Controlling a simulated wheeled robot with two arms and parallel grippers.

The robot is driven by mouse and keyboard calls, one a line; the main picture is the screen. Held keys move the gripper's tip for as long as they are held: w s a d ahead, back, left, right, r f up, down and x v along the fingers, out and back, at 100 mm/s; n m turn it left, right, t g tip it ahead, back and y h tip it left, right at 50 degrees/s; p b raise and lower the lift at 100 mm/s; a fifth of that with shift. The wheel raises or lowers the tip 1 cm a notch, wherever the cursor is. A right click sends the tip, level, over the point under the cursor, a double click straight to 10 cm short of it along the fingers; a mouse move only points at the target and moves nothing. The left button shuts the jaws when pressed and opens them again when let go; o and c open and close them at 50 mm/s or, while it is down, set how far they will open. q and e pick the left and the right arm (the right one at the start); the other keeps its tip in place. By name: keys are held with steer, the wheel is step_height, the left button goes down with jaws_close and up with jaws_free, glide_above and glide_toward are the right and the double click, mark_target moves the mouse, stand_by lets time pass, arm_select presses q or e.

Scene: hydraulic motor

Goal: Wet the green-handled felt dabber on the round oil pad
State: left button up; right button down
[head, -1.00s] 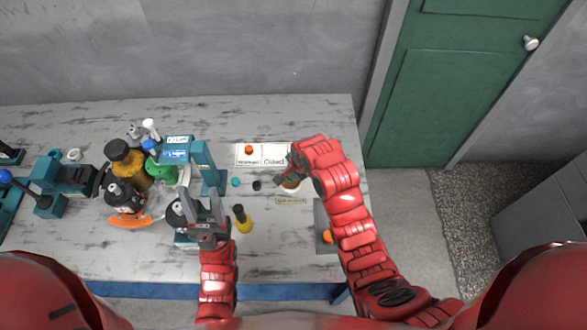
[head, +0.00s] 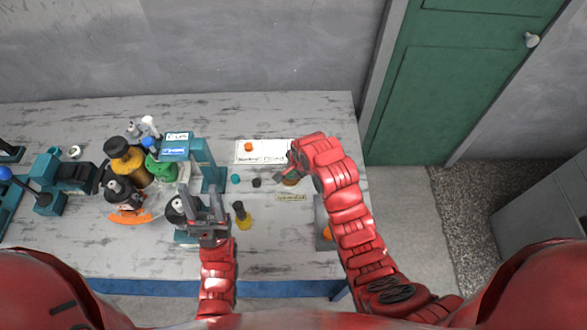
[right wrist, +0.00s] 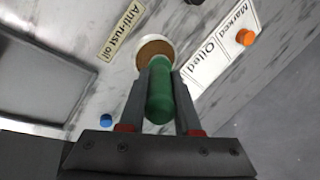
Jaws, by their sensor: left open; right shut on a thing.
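My right gripper (right wrist: 160,100) is shut on the green-handled dabber (right wrist: 158,92), with one finger on each side of the handle. The dabber's far end points at the round oil pad (right wrist: 155,48), a brown disc in a pale dish. The end overlaps the pad in the right wrist view; the felt is hidden, and I cannot tell whether it touches. In the head view the pad (head: 291,182) is partly covered by my right gripper (head: 284,174). My left gripper (head: 205,200) is open and empty, over the table's front middle.
An "Anti-rust oil" label (right wrist: 121,31) lies beside the pad. A white "Marked / Oiled" card (head: 262,152) with an orange piece (head: 249,147) lies behind. A teal press (head: 205,165), bottles (head: 132,160) and a yellow-based dark-topped item (head: 243,216) stand left. A grey tray (head: 320,213) is right.

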steer(key=shift+f+b, duration=0.3)
steer(key=shift+f, duration=0.15)
stand_by(1.2)
step_height(320, 180, up, 2)
steer(key=shift+p, duration=0.4)
steer(key=shift+r+p, duration=0.65)
steer(key=shift+r, duration=1.9)
